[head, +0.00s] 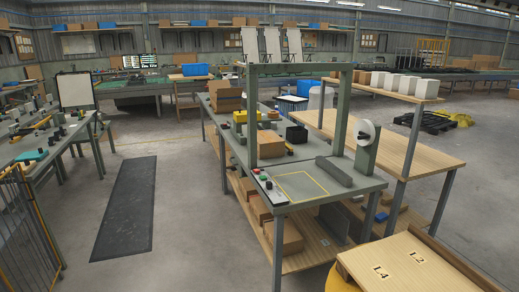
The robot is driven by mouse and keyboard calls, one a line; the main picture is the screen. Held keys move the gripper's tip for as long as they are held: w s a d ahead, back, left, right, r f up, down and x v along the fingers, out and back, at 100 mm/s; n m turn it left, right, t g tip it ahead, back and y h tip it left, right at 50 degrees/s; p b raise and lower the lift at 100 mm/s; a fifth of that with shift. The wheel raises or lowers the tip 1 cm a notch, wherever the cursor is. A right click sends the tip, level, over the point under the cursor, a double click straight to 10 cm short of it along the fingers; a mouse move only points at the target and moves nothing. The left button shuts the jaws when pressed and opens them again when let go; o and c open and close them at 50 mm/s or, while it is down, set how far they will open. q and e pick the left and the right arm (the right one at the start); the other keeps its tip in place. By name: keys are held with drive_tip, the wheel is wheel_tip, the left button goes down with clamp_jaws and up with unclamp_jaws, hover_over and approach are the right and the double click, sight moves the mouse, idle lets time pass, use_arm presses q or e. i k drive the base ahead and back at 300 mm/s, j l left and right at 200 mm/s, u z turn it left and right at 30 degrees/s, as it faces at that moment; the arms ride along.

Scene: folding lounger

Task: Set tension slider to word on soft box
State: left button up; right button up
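Neither of my grippers is in view. A grey-green bench (335,190) with a tall arch frame (252,110) stands in the middle. A narrow control panel (266,186) with small red and green buttons lies along its front left edge. A tension slider cannot be made out at this size. Brown cardboard boxes (226,90) are stacked on the bench behind the arch. White and tan boxes (426,88) stand in a row on a shelf at the right. No word is readable on any box, and I cannot tell which is the soft box.
A yellow outline (302,186) marks the bench top. A white reel (366,132) stands at its right. A wooden board (405,265) marked L4 and L2 is near at lower right. A dark mat (127,208) lies on open floor. A yellow-barred fence (28,235) is at left.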

sight(268, 184)
drive_tip(key=i+j+z, duration=0.1)
drive_tip(key=j, duration=0.35)
drive_tip(key=i+j+z, duration=0.15)
drive_tip(key=i+j, duration=0.15)
drive_tip(key=j, duration=0.15)
drive_tip(key=i+j+z, duration=0.1)
drive_tip(key=j, duration=0.4)
drive_tip(key=i+j+z, duration=0.1)
drive_tip(key=j, duration=0.4)
drive_tip(key=i+j+z, duration=0.1)
drive_tip(key=j, duration=0.4)
drive_tip(key=i+j+z, duration=0.15)
drive_tip(key=j, duration=0.4)
drive_tip(key=i+j+z, duration=0.1)
drive_tip(key=j, duration=0.4)
